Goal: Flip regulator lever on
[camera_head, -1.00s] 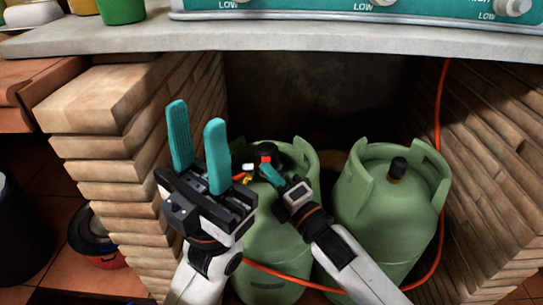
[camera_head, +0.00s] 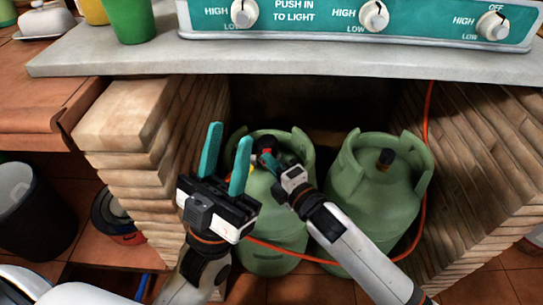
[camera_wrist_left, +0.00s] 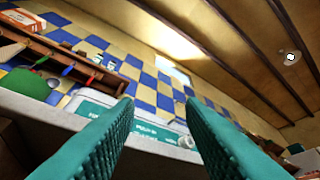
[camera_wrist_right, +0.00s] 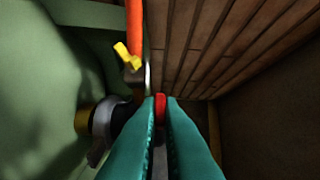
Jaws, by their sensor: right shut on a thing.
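The regulator (camera_head: 266,145), dark with a red part, sits on top of the left green gas cylinder (camera_head: 268,220). In the right wrist view its red lever (camera_wrist_right: 160,108) is between my right fingertips. My right gripper (camera_head: 283,160) is shut on this lever; its fingers partly hide the regulator in the head view. The black and brass valve fitting (camera_wrist_right: 100,118) shows to the left of the fingers. My left gripper (camera_head: 229,135) is open and empty, with its fingers pointing up, in front of the opening beside the left cylinder.
A second green cylinder (camera_head: 370,200) stands to the right. An orange hose (camera_head: 424,150) runs down the right side and behind my arms. A yellow handle (camera_wrist_right: 127,55) shows near the hose. Brick walls flank the opening; a grey counter (camera_head: 330,65) lies above. A black bin (camera_head: 30,215) stands left.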

